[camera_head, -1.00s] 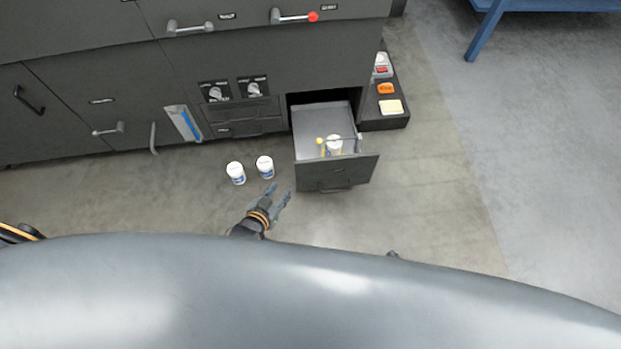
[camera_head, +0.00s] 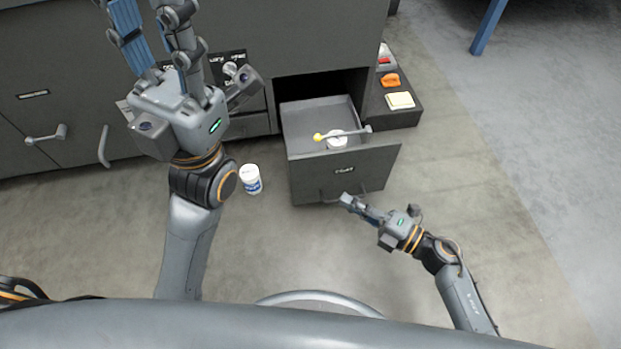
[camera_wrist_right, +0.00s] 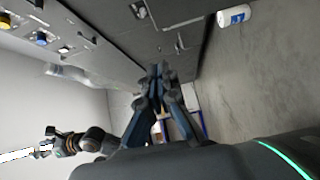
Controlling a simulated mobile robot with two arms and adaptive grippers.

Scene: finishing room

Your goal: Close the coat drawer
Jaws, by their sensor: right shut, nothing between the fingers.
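The open drawer (camera_head: 345,176) juts from the bottom of the dark cabinet. Its label is too blurred to read surely. Inside lie a white jar (camera_head: 337,141) and a rod with a yellow end (camera_head: 343,134). My right gripper (camera_head: 346,201) is shut and empty at the lower part of the drawer's front, close to its handle; I cannot tell whether it touches. In the right wrist view its fingers (camera_wrist_right: 160,72) meet. My left gripper (camera_head: 150,12) is raised close to the head camera, its fingers apart and pointing up, hiding part of the cabinet.
A low dark box (camera_head: 398,116) with coloured items stands right of the drawer. The floor before the drawer is clear.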

